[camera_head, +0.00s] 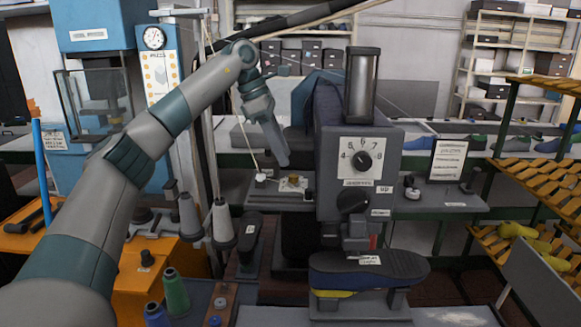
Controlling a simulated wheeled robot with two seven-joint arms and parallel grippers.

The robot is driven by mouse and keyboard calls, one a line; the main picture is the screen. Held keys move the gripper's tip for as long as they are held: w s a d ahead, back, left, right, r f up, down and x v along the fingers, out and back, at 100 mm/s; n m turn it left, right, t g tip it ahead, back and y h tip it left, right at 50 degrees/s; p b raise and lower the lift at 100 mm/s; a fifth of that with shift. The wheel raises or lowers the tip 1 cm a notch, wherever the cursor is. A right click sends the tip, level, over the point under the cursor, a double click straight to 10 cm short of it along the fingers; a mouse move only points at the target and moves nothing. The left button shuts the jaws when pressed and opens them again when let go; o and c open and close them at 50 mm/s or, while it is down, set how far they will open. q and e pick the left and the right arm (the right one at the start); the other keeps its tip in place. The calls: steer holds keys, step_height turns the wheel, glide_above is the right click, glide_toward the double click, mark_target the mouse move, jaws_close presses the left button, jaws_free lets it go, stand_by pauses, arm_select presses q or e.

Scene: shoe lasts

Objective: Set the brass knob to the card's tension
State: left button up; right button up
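A small brass knob (293,181) sits on the grey machine's flat bed, left of its dark head. My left gripper (281,158) points down just above and slightly left of it, with an apparent small gap. Its fingers show edge-on, so their opening is unclear. A white dial plate (360,143) on the machine's front is marked 4 to 8, with a black pointer knob (361,161) at its middle; the pointer's exact reading is unclear. A framed card (447,159) stands on the bed at the right; its text is too small to read. My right gripper is out of view.
A white thread runs down to a small white piece (261,178) left of the brass knob. Thread cones (223,224) stand at the left. A dark shoe sole (370,270) lies below the machine head. A yellow slatted rack (545,185) stands at the right.

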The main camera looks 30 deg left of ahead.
mark_target(293, 176)
arm_select(q)
steer(key=shift+p+x, duration=0.75)
steer(key=shift+x, duration=2.3)
steer(key=shift+c, duration=0.6)
jaws_close()
